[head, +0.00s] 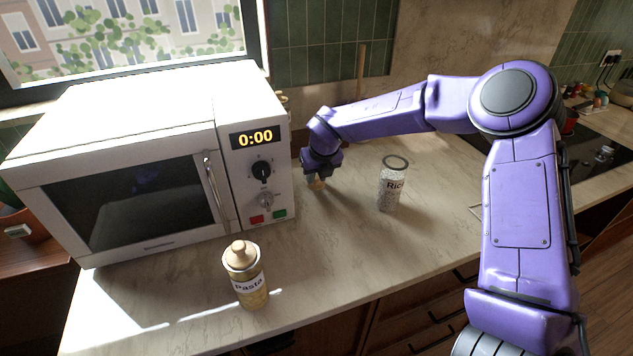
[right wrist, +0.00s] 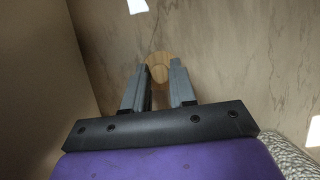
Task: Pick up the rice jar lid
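The rice jar lid (head: 317,185) is a small, light wooden piece on the counter, right of the microwave. It also shows in the right wrist view as a round wooden disc (right wrist: 158,60). My right gripper (head: 314,176) is directly above it, pointing down, and hides part of it. In the right wrist view its two grey fingers (right wrist: 161,68) are apart, with the lid between and just beyond the tips. I cannot tell whether they touch it. The rice jar (head: 388,194) stands upright and lidless to the right. My left gripper is not in view.
The white microwave (head: 135,125) stands close on the left of my right gripper. A pasta jar (head: 252,293) with a wooden lid stands near the counter's front edge. A dark hob (head: 585,150) is at the right. The counter (head: 350,255) in front is clear.

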